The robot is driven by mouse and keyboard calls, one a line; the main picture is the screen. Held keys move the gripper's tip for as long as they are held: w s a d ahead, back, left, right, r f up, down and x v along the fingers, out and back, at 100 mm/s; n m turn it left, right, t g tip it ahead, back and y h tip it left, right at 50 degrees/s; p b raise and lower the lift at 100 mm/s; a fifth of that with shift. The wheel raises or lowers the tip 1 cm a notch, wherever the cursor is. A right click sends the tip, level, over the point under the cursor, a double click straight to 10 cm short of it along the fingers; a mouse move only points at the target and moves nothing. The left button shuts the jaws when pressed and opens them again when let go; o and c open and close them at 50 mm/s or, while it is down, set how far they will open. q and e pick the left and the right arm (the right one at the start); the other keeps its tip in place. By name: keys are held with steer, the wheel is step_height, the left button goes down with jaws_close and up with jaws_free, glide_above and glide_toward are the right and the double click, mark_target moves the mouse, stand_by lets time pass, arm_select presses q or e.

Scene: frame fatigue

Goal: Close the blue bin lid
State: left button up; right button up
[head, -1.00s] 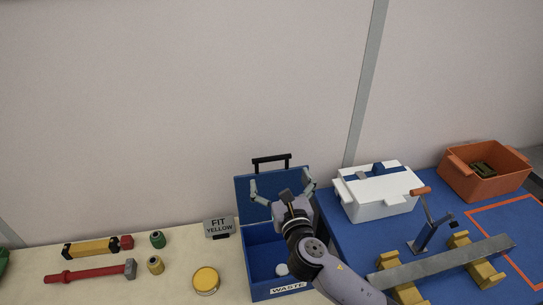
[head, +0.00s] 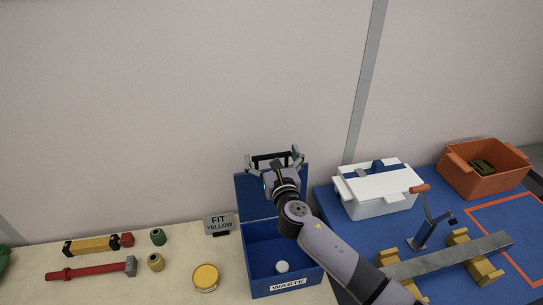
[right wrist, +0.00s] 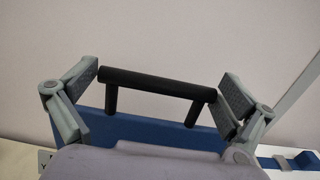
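The blue bin (head: 256,285) labelled WASTE stands on the table with its blue lid (head: 243,196) raised upright at the back. A white round thing (head: 282,267) lies inside the bin. A black bar handle (head: 262,157) sits on the lid's top edge. My right gripper (head: 273,156) is open at the handle. In the right wrist view, the handle (right wrist: 160,84) spans the gap between the two spread fingers (right wrist: 158,88), close to the pad at each end. I cannot tell whether either pad touches it. My left gripper is not in view.
A white box (head: 385,204) and an orange crate (head: 485,180) stand on the blue mat to the right, with a grey bar on yellow supports in front. A sign (head: 219,224), yellow tin (head: 206,278) and red hammer (head: 90,270) lie left of the bin.

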steer(key=c, duration=1.3)
steer(key=shift+s+d+f+b, duration=0.1)
steer(key=shift+s+f+b, duration=0.1)
steer(key=shift+b, duration=0.25)
arm_select(q)
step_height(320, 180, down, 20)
steer(key=b, duration=1.8)
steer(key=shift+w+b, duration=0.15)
steer(key=shift+b, duration=0.25)
arm_select(e)
steer(key=shift+s+d+f+t+y, duration=0.25)
steer(key=shift+s+d+f+t, duration=0.4)
steer(key=shift+s, duration=1.6)
steer(key=shift+s+d+f+t+y, duration=0.35)
steer(key=shift+s+d+t, duration=0.6)
steer(key=shift+s, duration=1.25)
steer(key=shift+s+d+f+t+y, duration=0.2)
steer(key=shift+s+d+f+t, duration=0.6)
steer(key=shift+s, duration=1.45)
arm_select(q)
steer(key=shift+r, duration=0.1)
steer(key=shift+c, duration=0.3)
arm_select(e)
steer(key=shift+a+r, duration=0.2)
steer(key=shift+a, duration=0.05)
